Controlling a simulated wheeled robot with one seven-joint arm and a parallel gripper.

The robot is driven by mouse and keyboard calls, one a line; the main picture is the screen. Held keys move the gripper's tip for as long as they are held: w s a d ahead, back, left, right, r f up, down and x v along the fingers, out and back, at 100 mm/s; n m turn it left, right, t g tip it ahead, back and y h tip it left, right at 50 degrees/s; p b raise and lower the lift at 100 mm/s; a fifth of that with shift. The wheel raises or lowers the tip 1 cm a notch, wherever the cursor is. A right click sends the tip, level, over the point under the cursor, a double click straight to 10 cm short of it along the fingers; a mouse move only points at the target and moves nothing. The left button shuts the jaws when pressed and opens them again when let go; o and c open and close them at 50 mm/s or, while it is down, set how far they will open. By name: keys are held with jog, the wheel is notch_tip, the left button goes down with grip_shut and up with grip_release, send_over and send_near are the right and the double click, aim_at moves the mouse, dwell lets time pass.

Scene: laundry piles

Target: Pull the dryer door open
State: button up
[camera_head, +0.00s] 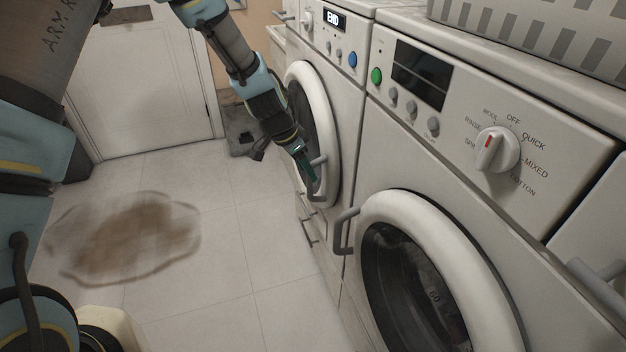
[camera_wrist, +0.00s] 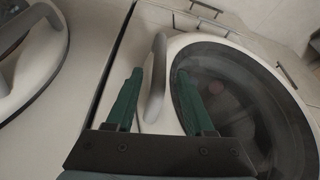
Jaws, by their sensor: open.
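The far machine, whose display reads END, has a round white door (camera_head: 322,112) with a dark window, which looks closed. I take it for the dryer. In the wrist view the handle (camera_wrist: 157,72) stands between the two spread fingers of my gripper (camera_wrist: 160,76), with a gap visible on each side. The door's dark window (camera_wrist: 240,100) lies behind the right finger. I cannot tell how deep the handle sits between the fingers.
A nearer machine with a program dial (camera_head: 497,150) has its own round door (camera_head: 440,232) and grey handle (camera_head: 345,230). A basket (camera_head: 530,35) stands on top. A brown puddle-like stain (camera_head: 130,238) lies on the tiled floor. A white door (camera_head: 140,85) is behind.

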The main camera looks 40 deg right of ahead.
jog(key=p+x, duration=0.1)
jog(key=x, duration=0.5)
jog(key=shift+f, duration=0.1)
grip_shut()
dwell(0.3)
dwell(1.0)
